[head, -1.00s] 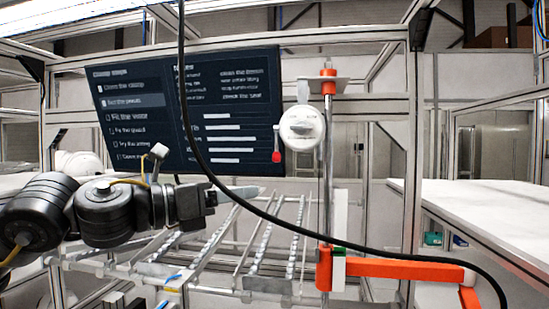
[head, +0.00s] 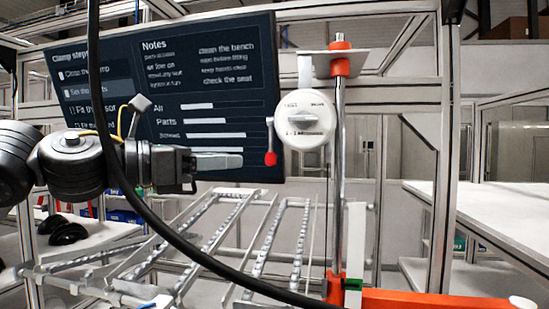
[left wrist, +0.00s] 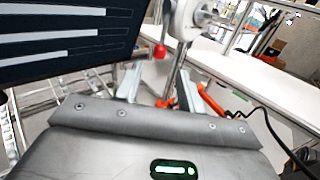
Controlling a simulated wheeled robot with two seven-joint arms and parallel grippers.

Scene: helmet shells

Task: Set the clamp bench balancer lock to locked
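The balancer (head: 305,118) is a round white drum hung beside a steel post, with a grey bar across its face and small lettering too blurred to read. A short lever ending in a red ball (head: 270,158) hangs at its left side and points down. The balancer (left wrist: 190,18) and the red ball (left wrist: 160,51) also show in the left wrist view. My left gripper (head: 240,160) is left of the red ball, at about its height in the picture. In the left wrist view its fingers (left wrist: 161,72) are apart with nothing between them. My right gripper is out of view.
A dark screen (head: 215,85) stands behind my left gripper. A black cable (head: 150,215) crosses in front. The steel post (head: 338,190) rises from an orange clamp arm (head: 430,300). A roller rack (head: 215,240) lies below. A white bench (head: 490,205) is at right.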

